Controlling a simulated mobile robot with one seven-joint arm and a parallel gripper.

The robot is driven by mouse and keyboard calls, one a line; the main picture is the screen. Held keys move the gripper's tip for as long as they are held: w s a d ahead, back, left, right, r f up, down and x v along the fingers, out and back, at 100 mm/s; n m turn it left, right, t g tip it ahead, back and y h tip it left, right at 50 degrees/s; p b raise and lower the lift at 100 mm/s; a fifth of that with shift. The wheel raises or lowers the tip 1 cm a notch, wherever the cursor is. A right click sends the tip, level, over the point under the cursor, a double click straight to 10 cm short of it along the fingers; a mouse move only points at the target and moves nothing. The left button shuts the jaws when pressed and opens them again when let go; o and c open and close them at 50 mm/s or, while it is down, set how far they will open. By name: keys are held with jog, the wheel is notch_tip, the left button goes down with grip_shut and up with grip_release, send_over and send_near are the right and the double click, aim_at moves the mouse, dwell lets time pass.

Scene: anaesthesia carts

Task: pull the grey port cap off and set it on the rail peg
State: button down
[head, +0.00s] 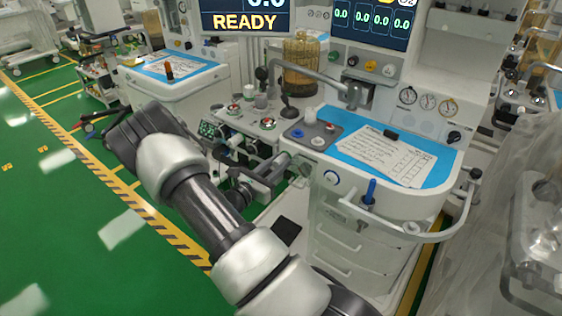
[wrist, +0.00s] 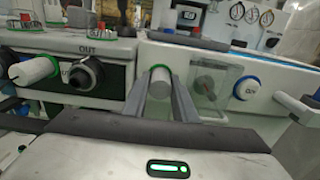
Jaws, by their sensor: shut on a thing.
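The grey port cap (wrist: 160,76) is a short pale cylinder between my fingertips in the wrist view, with a green ring behind it on the white front panel. My gripper (wrist: 160,92) is shut on it, one finger on each side. I cannot tell whether the cap is still fully seated. In the head view my gripper (head: 298,168) is at the front of the machine, and the cap cannot be made out there. A blue upright peg (head: 369,190) stands by the white rail (head: 408,236) at the cart's front right.
A blue-ringed port (wrist: 246,88) and a clear box (wrist: 207,88) are right of the cap. A black port (wrist: 86,74) and a white knob (wrist: 33,71) are left. A paper (head: 385,158) lies on the worktop. Green floor is open at left.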

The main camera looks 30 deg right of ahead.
jog(key=shift+p+v, duration=0.4)
jog(key=shift+v, duration=2.55)
jog(key=shift+r, duration=0.15)
notch_tip(320, 180, up, 10)
jog(key=p, duration=0.8)
send_over(276, 165)
jog(key=v, duration=0.5)
jog(key=shift+d, duration=0.1)
